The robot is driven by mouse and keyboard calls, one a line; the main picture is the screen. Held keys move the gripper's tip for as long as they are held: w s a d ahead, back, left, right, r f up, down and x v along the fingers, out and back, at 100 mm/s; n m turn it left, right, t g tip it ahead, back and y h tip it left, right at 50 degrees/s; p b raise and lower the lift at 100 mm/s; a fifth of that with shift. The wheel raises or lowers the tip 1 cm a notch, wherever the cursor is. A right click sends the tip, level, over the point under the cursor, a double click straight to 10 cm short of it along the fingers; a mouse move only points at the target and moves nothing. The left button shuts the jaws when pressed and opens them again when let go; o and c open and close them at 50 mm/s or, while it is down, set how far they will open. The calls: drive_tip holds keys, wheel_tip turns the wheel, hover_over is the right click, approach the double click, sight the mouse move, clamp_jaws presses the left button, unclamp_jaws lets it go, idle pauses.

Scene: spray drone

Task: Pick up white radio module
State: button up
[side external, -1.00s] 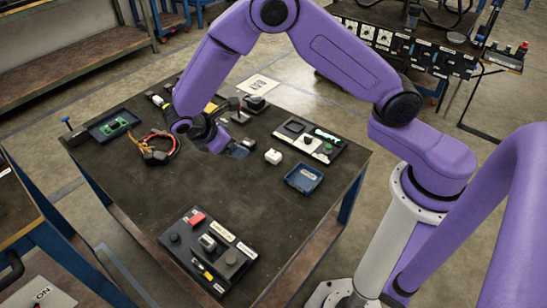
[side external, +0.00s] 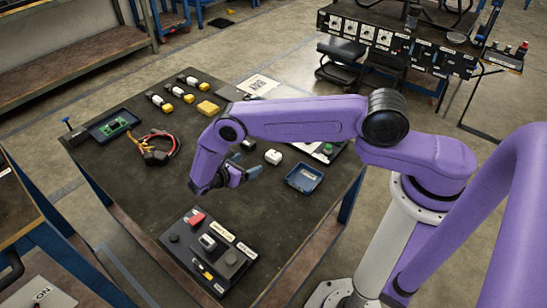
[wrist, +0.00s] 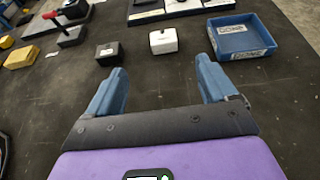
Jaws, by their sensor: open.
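The white radio module (side external: 273,156) is a small white block standing on the dark table, left of a blue tray. In the wrist view the white radio module (wrist: 163,41) lies ahead of my gripper, roughly in line with the gap between the fingers. My gripper (side external: 252,173) is a little above the table, on the near left side of the module and apart from it. The wrist view shows the two blue fingers of my gripper (wrist: 160,68) spread wide with nothing between them.
The blue tray (wrist: 240,37) stands right of the module. A black box (wrist: 109,53) stands to its left, and a yellow block (wrist: 21,57) lies farther left. A black control panel (side external: 210,250) lies at the table's front. The surface between my fingers and the module is clear.

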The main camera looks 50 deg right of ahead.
approach(274, 154)
drive_tip(key=x, duration=0.5)
drive_tip(key=shift+w+d, duration=0.25)
drive_tip(key=shift+s+x, duration=0.2)
drive_tip(key=shift+x, duration=2.4)
drive_tip(key=c, duration=1.1)
